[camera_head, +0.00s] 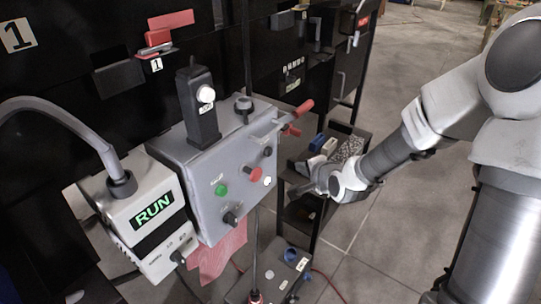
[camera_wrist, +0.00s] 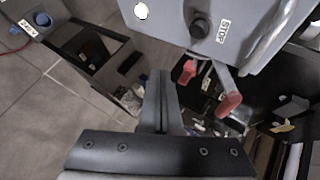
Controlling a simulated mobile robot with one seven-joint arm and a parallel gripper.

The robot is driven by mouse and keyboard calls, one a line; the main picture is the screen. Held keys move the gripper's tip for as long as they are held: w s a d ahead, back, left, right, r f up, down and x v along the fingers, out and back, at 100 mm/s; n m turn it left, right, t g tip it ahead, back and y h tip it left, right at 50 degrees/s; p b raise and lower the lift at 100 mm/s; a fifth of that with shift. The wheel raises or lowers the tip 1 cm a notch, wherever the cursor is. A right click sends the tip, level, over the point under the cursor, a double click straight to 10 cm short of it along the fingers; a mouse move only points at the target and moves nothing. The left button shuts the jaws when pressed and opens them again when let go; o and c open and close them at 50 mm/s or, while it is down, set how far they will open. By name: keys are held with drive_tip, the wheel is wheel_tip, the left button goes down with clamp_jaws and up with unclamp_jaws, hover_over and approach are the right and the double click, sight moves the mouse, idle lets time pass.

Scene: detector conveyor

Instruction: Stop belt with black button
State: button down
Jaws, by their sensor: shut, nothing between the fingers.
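The grey control box (camera_head: 210,165) stands at the centre of the head view. Its black button (camera_head: 267,151) is on the face toward my arm, above a white button (camera_head: 267,181). In the wrist view the black button (camera_wrist: 200,28) is at the top, beside a STOP label (camera_wrist: 223,31). A display unit (camera_head: 152,212) left of the box reads RUN in green. My gripper (camera_head: 318,178) is right of the box, apart from the button. In the wrist view my gripper (camera_wrist: 160,80) is shut and empty, its fingers below and left of the button.
Red-tipped levers (camera_head: 303,108) stick out from the box's upper right; a red handle (camera_wrist: 228,104) shows close to my fingers. A red button (camera_head: 254,174), a green button (camera_head: 221,189) and a black knob (camera_head: 231,218) share the front. Open shelving stands behind my gripper.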

drive_tip(key=w+a+b, duration=0.2)
drive_tip(key=w+a, duration=0.1)
drive_tip(key=a, duration=0.2)
drive_tip(key=shift+w+a+b, duration=0.3)
drive_tip(key=shift+b, duration=0.1)
idle(1.8)
drive_tip(key=shift+w+a, duration=0.25)
drive_tip(key=shift+a, duration=0.1)
drive_tip(key=shift+w+a+b, duration=0.25)
drive_tip(key=shift+a+b, duration=0.15)
drive_tip(key=shift+a, duration=0.05)
idle(0.7)
drive_tip(key=shift+d, duration=0.1)
drive_tip(key=shift+s+d, duration=0.5)
drive_tip(key=shift+d, duration=0.15)
drive_tip(key=shift+s+d+p, duration=0.7)
drive_tip(key=shift+d+p, duration=0.05)
drive_tip(key=shift+d, duration=0.3)
drive_tip(key=shift+s+d+p, duration=0.7)
drive_tip(key=shift+d+p, duration=0.05)
drive_tip(key=shift+d, duration=0.3)
